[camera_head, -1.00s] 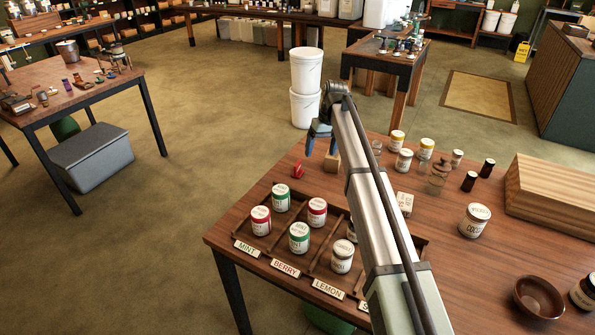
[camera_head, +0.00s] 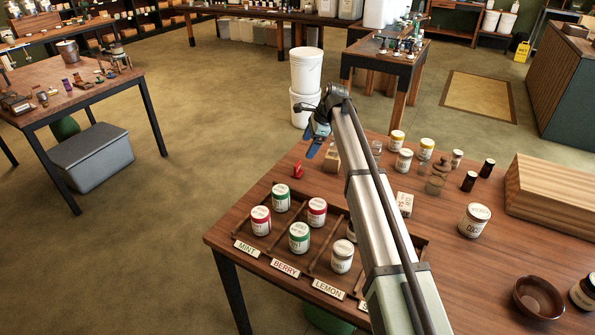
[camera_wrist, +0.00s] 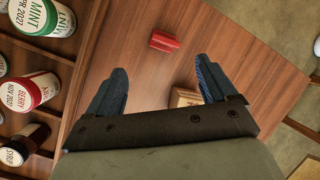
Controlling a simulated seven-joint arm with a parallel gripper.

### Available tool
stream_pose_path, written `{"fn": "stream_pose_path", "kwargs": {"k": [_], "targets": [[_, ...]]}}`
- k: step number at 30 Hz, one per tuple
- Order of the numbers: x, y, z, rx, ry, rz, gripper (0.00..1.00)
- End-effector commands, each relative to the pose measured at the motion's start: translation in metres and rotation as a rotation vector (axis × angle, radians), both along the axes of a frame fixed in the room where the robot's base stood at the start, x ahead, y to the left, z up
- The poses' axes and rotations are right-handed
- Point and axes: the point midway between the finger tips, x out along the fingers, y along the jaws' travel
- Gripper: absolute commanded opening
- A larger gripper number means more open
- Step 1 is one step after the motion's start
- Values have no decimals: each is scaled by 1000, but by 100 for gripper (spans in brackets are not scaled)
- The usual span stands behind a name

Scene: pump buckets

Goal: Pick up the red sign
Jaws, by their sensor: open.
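The red sign (camera_head: 298,169) is a small red piece on the wooden table, near its left back edge, behind the jar rack. In the wrist view the red sign (camera_wrist: 164,42) lies on bare wood beyond the fingertips, a little above the gap between them. My gripper (camera_head: 315,146) is above the table's back edge, higher than the sign and a little to its right. In the wrist view my gripper (camera_wrist: 160,84) has its blue fingers spread apart with nothing between them. The sign is apart from both fingers.
A wooden rack with labelled jars (camera_head: 299,238) stands in front of the sign. A small wooden block (camera_head: 332,160) is right of the sign and shows under the right finger in the wrist view (camera_wrist: 184,97). White buckets (camera_head: 306,72) stand stacked on the floor behind.

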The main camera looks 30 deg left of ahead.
Motion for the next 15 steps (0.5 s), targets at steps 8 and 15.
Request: {"fn": "stream_pose_path", "kwargs": {"k": [8, 15], "targets": [[3, 3, 1, -6, 134, -375, 85], [3, 3, -1, -13, 181, -491, 85]]}}
